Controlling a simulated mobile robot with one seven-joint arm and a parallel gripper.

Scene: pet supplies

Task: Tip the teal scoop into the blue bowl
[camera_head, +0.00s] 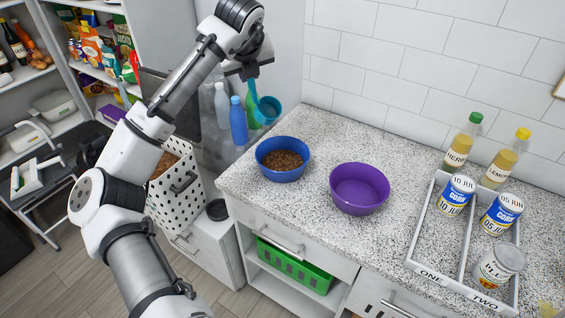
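My gripper (250,74) is at the upper middle of the head view, pointing down and shut on the handle of the teal scoop (266,110). The scoop hangs below the fingers, up and to the left of the blue bowl (268,167) in the picture and apart from it. Its cup looks tilted; I cannot tell whether anything is inside. The blue bowl stands upright on the speckled counter (320,135) and holds brown kibble (285,160).
An empty-looking purple bowl (360,204) stands right of the blue bowl. A white divided tray (412,250) with several cans is at the right, with two bottles (459,148) (503,160) behind it. Blue (238,122) and green bottles (251,105) stand behind the scoop.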

